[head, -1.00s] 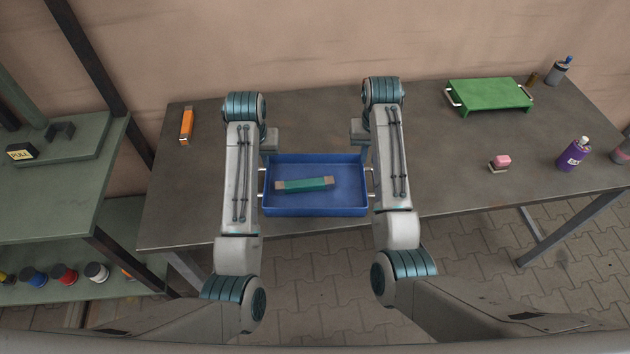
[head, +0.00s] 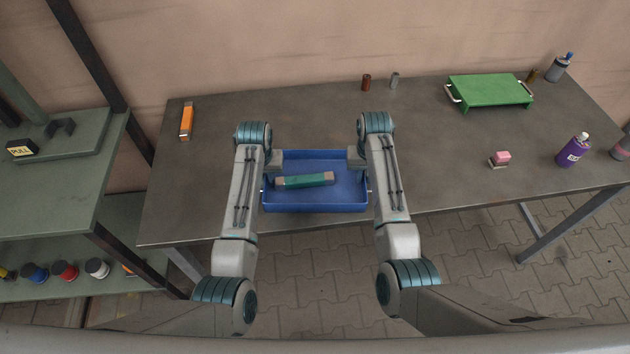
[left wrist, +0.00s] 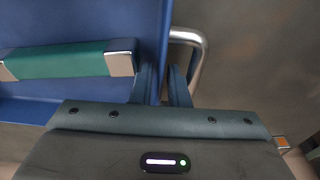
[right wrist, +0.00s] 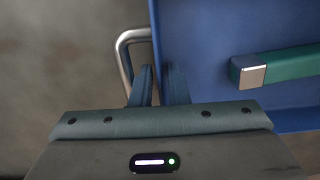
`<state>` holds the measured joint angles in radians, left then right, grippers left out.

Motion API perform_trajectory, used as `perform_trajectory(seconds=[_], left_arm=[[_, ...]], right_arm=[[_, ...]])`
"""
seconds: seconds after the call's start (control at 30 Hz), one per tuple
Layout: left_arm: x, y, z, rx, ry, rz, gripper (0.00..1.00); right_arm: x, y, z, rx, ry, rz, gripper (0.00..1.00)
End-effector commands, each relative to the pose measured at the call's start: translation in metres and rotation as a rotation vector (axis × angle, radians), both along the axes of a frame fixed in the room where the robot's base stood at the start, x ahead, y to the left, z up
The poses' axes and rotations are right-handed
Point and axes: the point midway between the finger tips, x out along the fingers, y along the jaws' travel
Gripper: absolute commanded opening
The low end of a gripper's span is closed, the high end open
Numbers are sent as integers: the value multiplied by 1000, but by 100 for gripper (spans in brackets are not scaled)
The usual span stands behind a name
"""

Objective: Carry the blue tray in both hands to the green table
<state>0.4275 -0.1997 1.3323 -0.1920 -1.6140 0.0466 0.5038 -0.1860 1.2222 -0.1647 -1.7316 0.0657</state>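The blue tray (head: 340,205) rests on the dark table near its front edge. A green bar with metallic ends (head: 304,180) lies in it. My left gripper (left wrist: 160,78) has its fingers closed either side of the tray's left wall, beside the metal handle (left wrist: 200,55). My right gripper (right wrist: 159,78) likewise grips the right wall beside the other handle (right wrist: 122,55). My arms hide parts of the tray's sides in the head view.
The dark table (head: 200,190) also holds an orange block (head: 186,121), two small cylinders (head: 367,82), a pink-topped block (head: 500,158), a purple bottle (head: 574,150) and a grey bottle (head: 560,68). A grey-green shelf (head: 50,195) stands left. Table surface right of the tray is fairly clear.

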Motion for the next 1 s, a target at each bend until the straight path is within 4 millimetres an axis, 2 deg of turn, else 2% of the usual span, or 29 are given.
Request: perform_trajectory(seconds=[0.27, 0.33, 0.37, 0.77, 1.0], left_arm=[[0, 0, -1, 0, 0, 0, 15], [0, 0, -1, 0, 0, 0, 1], [0, 0, -1, 0, 0, 0, 0], [1, 0, 1, 0, -1, 0, 0], [0, 0, 11, 0, -1, 0, 0]], right_arm=[[0, 0, -1, 0, 0, 0, 15], [0, 0, -1, 0, 0, 0, 1], [0, 0, -1, 0, 0, 0, 0], [0, 0, 1, 1, -2, 0, 0], [0, 0, 11, 1, -2, 0, 0]])
